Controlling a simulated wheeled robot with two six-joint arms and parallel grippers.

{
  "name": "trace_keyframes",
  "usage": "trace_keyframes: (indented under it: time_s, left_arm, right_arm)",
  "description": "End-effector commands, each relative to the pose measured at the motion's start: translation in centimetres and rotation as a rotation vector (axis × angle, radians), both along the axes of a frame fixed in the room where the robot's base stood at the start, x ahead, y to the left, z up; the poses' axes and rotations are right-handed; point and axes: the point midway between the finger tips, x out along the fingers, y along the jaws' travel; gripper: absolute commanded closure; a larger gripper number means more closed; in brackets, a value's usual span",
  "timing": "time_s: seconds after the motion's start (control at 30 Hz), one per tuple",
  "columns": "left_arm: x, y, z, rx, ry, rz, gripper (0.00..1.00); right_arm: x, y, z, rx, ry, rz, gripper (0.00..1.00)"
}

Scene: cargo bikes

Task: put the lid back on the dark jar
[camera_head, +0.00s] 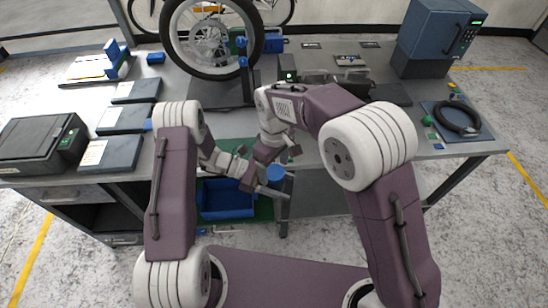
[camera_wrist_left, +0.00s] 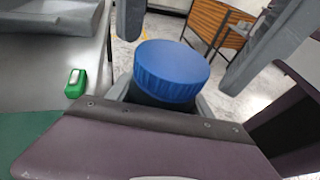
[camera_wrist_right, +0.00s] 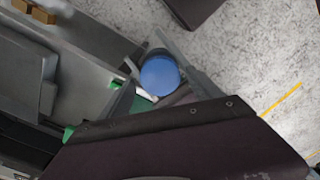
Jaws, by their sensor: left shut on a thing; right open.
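The dark jar (camera_wrist_left: 160,97) is held off the table, past its front edge. Its blue ribbed lid (camera_wrist_left: 172,70) sits over the jar's mouth; I cannot tell whether it is fully seated. The lid also shows in the head view (camera_head: 276,173) and the right wrist view (camera_wrist_right: 159,76). My left gripper (camera_head: 264,187) is shut on the jar's body, below the lid. My right gripper (camera_head: 285,152) is open just above the lid. In the left wrist view its two grey fingers stand apart on either side of the lid. Most of the jar is hidden in the head view.
The grey workbench (camera_head: 215,120) carries a bike wheel (camera_head: 212,38), a dark printer-like box (camera_head: 42,142), dark trays and a blue-grey machine (camera_head: 436,35). A blue bin (camera_head: 228,198) sits below the bench edge. A small green item (camera_wrist_left: 76,82) lies near the edge.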

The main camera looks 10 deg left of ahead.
Motion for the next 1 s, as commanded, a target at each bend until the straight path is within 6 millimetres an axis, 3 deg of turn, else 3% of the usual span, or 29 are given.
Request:
trace_keyframes:
  time_s: [0.4, 0.67, 0.77, 0.87, 1.0]
  left_arm:
    - [0.01, 0.0, 0.03, -0.001, 0.0, 0.0, 1.0]
    - [0.0, 0.0, 0.03, -0.001, 0.0, 0.0, 1.0]
    - [0.0, 0.0, 0.03, -0.001, 0.0, 0.0, 1.0]
    - [0.0, 0.0, 0.03, -0.001, 0.0, 0.0, 1.0]
    - [-0.01, 0.0, 0.02, 0.0, 0.0, 0.0, 1.0]
  right_arm:
    - [-0.02, -0.01, -1.04, 0.0, 0.0, 0.0, 0.27]
    - [-0.01, -0.02, -1.02, 0.0, 0.0, 0.0, 0.93]
    - [-0.01, -0.02, -1.02, 0.0, 0.0, -0.022, 0.94]
    - [0.0, -0.02, -1.02, 0.0, 0.0, -0.161, 0.94]
    - [0.0, -0.02, -1.02, 0.0, 0.0, -0.165, 0.94]
